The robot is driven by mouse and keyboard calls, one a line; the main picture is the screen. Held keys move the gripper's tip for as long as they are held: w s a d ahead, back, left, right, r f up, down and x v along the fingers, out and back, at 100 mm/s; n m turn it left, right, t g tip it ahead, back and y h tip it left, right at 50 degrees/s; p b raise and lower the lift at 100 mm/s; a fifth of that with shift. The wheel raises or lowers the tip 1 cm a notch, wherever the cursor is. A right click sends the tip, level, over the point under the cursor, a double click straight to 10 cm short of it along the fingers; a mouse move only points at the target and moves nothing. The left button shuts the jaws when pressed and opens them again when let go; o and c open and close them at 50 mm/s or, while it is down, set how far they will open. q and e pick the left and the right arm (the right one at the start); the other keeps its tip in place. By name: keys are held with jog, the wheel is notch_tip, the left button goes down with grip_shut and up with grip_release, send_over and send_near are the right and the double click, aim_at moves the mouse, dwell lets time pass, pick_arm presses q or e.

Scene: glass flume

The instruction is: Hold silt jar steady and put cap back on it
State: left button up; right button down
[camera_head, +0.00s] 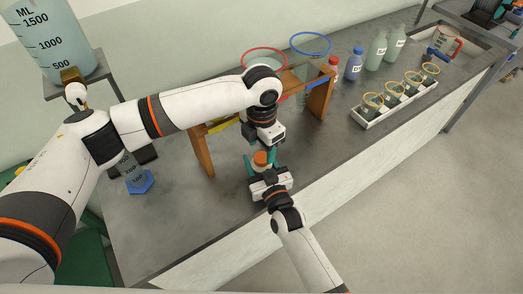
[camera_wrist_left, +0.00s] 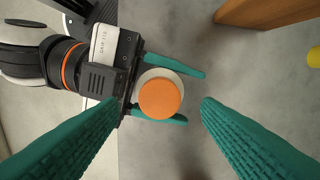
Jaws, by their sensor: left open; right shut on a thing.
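The silt jar (camera_wrist_left: 146,78) shows as a pale round body in the left wrist view. Its orange cap (camera_wrist_left: 160,98) sits over its top and also shows in the head view (camera_head: 261,158); I cannot tell whether it is screwed tight. My right gripper (camera_head: 262,166) is shut on the jar, with a teal finger on each side of it (camera_wrist_left: 172,92). My left gripper (camera_head: 264,147) points down just above the cap. Its open fingers (camera_wrist_left: 159,102) stand wide on either side of the cap, without touching it.
A wooden stand (camera_head: 201,150) is behind the grippers on the grey bench (camera_head: 190,235). A white rack (camera_head: 397,106) with several yellow-ringed jars, and bottles (camera_head: 354,64), stand to the right. A blue-based cylinder (camera_head: 140,182) stands at left. The front left bench is clear.

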pick_arm(q)
jog(key=shift+r, duration=0.75)
